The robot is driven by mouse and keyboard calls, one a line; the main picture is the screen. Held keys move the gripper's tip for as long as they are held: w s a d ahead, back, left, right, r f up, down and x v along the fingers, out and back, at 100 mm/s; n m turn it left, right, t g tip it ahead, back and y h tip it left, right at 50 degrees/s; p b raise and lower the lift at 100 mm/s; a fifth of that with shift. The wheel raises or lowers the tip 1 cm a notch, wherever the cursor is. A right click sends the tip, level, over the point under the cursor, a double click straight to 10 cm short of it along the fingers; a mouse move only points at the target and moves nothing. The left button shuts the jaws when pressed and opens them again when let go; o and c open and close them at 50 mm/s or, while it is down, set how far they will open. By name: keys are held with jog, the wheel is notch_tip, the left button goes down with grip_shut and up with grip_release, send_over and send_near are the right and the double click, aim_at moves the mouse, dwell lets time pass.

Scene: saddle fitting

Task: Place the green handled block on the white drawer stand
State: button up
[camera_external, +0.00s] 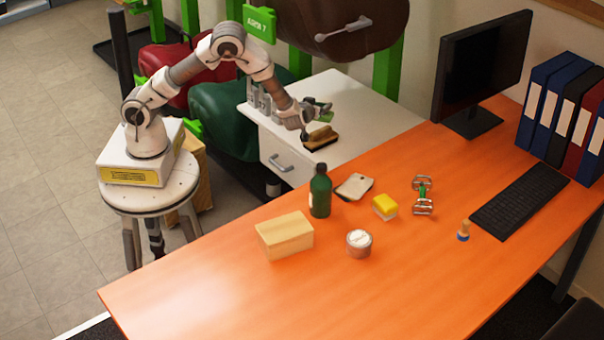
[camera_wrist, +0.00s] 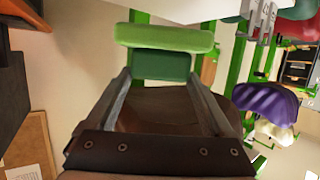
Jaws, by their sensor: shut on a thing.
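The green handled block (camera_wrist: 163,64) is between my gripper's fingers in the wrist view, a light green bar with a darker green part below it. In the external view only a small green bit of the block (camera_external: 325,117) shows at the fingertips. My gripper (camera_external: 318,108) is shut on it; its fingers (camera_wrist: 163,80) also show in the wrist view. The white drawer stand (camera_external: 365,112) is beside the orange desk, and my gripper appears over its top. I cannot tell whether the block touches the stand.
A brown brush (camera_external: 320,138) lies on the stand's front edge, close below my gripper. Grey metal pieces (camera_external: 262,102) stand at its left edge. A brown saddle (camera_external: 340,25) hangs behind. The desk (camera_external: 200,290) holds a green bottle (camera_external: 320,192) and a wooden block (camera_external: 285,236). The stand's right side is clear.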

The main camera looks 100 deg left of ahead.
jog(key=s+a+f+n+g+b, duration=0.1)
jog(key=s+a+f+b, duration=0.25)
jog(key=a, duration=0.35)
jog(key=s+a+f+n+g+b, duration=0.1)
jog(key=s+a+f+b, duration=0.1)
jog(key=a+f+b, duration=0.4)
jog(key=s+a+f+n+g+b, duration=0.1)
jog(key=s+a+f+b, duration=0.2)
jog(key=a, duration=0.5)
jog(key=shift+y, duration=0.4)
jog(key=shift+w+d+f, duration=0.1)
jog(key=shift+w+f, duration=0.05)
jog(key=shift+f, duration=0.9)
jog(key=shift+w+d+f, duration=0.1)
jog(key=shift+w+f, duration=0.05)
jog(key=shift+f, duration=0.85)
jog(key=shift+w+f, duration=0.15)
jog(key=shift+f, duration=0.9)
jog(key=shift+f+b, duration=0.6)
jog(key=shift+b, duration=0.25)
jog(key=o, duration=1.3)
jog(key=shift+d, duration=0.15)
